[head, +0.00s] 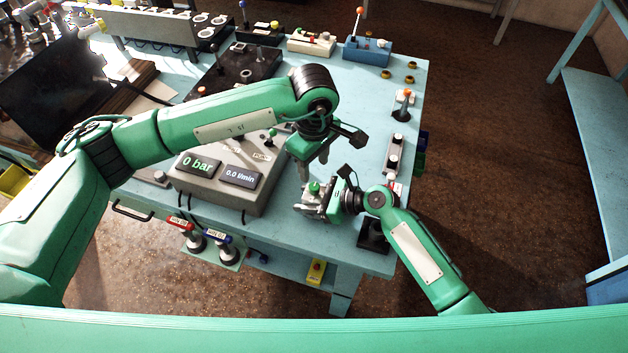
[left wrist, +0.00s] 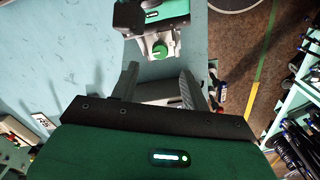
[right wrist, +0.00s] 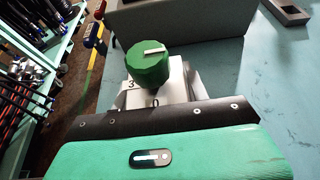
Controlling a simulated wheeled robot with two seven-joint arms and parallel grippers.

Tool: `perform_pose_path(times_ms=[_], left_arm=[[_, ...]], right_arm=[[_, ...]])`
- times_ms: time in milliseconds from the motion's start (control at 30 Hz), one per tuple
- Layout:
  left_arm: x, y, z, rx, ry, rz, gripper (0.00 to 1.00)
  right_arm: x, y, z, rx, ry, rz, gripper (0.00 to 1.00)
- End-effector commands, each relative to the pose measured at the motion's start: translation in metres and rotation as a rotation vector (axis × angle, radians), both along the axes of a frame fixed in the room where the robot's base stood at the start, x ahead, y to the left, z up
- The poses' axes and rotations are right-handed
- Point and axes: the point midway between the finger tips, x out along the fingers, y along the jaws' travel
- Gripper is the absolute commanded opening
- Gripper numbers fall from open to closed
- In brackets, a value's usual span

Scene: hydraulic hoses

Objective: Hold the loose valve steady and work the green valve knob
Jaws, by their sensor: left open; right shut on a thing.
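The loose valve is a grey metal block (head: 314,209) with a green knob (head: 314,188) on top. My right gripper (head: 326,205) is shut on the valve block at the front of the table. In the right wrist view the green knob (right wrist: 149,63) has a white pointer mark, and its pale block (right wrist: 160,90) shows the figures 3 and 0. My left gripper (head: 304,172) is open, points down and is just above and behind the knob. In the left wrist view its fingers (left wrist: 158,85) are apart, with the knob (left wrist: 159,50) beyond them, not between them.
A grey console (head: 215,192) with displays reading 0 bar and 0.0 l/min stands left of the valve. A black stand (head: 374,236) is at the table's right front. Coloured valve units (head: 368,50) line the back. Hoses hang on a rack (left wrist: 300,120). The table's right side has some bare room.

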Motion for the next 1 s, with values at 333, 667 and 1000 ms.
perform_pose_path(times_ms=[333, 667, 1000], left_arm=[[-0.001, 0.0, -0.061, -0.001, 0.002, 0.001, 0.47], [0.0, 0.0, -0.072, -0.001, 0.0, -0.001, 0.47], [0.0, 0.0, -0.072, -0.001, 0.0, 0.0, 0.03]], right_arm=[[0.0, 0.0, 0.0, 0.0, 0.001, 0.001, 0.12], [0.0, 0.001, 0.0, 0.0, 0.001, 0.001, 0.12], [0.0, 0.001, 0.0, 0.0, 0.001, 0.001, 0.12]])
